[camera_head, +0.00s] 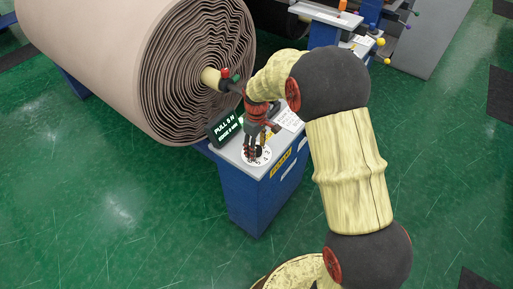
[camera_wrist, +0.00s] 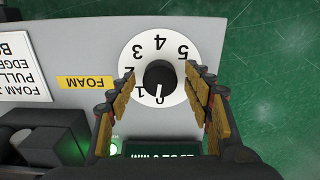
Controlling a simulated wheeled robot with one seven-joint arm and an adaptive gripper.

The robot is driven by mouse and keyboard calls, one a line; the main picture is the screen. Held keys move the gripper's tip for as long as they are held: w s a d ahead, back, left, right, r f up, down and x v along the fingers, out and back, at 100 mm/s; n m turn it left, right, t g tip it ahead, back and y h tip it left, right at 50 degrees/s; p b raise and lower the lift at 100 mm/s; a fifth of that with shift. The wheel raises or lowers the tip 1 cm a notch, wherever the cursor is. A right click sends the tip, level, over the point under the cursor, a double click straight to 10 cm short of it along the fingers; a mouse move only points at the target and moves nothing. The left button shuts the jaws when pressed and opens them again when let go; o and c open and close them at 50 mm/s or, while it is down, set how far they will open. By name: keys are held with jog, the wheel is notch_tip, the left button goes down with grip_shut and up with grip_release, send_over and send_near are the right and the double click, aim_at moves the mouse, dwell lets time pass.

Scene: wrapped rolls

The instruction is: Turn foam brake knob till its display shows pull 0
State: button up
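The foam brake knob (camera_wrist: 158,76) is a black round knob on a white dial with numbers 0 to 5. Its white mark appears to point towards the 0, at the bottom of the wrist view. My gripper (camera_wrist: 163,84) is open, its fingers on either side of the knob with gaps showing. In the head view my gripper (camera_head: 254,152) points down over the white dial (camera_head: 262,161) and hides most of the knob. The display (camera_head: 225,129) has light text that looks like "PULL 5 N", small and hard to read; its lower line is unclear.
The dial sits on a grey panel top (camera_wrist: 90,35) of a blue cabinet (camera_head: 252,200), beside a yellow FOAM label (camera_wrist: 87,82) and a white printed card (camera_wrist: 22,68). Green floor in front is clear.

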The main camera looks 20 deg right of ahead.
jog(key=shift+c, duration=1.2)
jog(key=c, duration=0.7)
jog(key=shift+c, duration=0.9)
jog(key=shift+r+p, duration=0.1)
jog(key=shift+p, duration=0.25)
jog(key=shift+r+n+p, duration=0.1)
jog(key=shift+n+p, duration=0.3)
jog(key=shift+p, duration=0.1)
jog(key=shift+n+p, duration=0.5)
jog(key=shift+f, duration=0.2)
jog(key=o, duration=1.2)
jog(key=shift+c, duration=0.2)
